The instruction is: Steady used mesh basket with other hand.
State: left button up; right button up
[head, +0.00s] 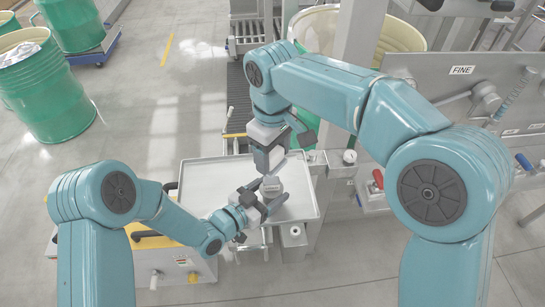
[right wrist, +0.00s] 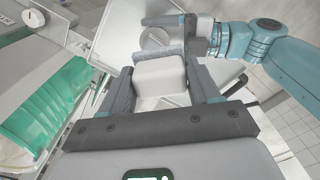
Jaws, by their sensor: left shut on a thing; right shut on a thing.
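The used mesh basket (head: 271,184) appears as a small light-grey piece above the tray in the head view; no mesh shows at this size. My right gripper (head: 269,172) comes down on it from above and is shut on it. In the right wrist view, a pale rounded block (right wrist: 160,76) sits between its two fingers. My left gripper (head: 264,204) reaches in from the lower left and is shut at the basket's lower side. Its grey jaws (right wrist: 178,28) also show beyond the block in the right wrist view. The exact contact of the left fingers is partly hidden.
A white tray (head: 208,178) lies under both grippers, with a raised rim. A panel labelled FINE (head: 461,71) with valves and handles stands at the right. Green drums (head: 45,95) stand at the far left. A roller conveyor (head: 238,95) runs behind the tray.

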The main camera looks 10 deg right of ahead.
pick_arm(q)
jog(key=shift+f, duration=0.1)
dwell(0.4)
pick_arm(e)
jog(key=s+d+r, duration=0.2)
jog(key=s+r, duration=0.2)
jog(key=s, duration=0.3)
jog(key=shift+s+d, duration=0.25)
jog(key=shift+s, duration=0.1)
pick_arm(q)
jog(key=o, duration=1.2)
jog(key=shift+o, duration=0.2)
jog(key=v, duration=1.2)
jog(key=shift+s, duration=0.1)
pick_arm(e)
jog(key=shift+a, duration=0.1)
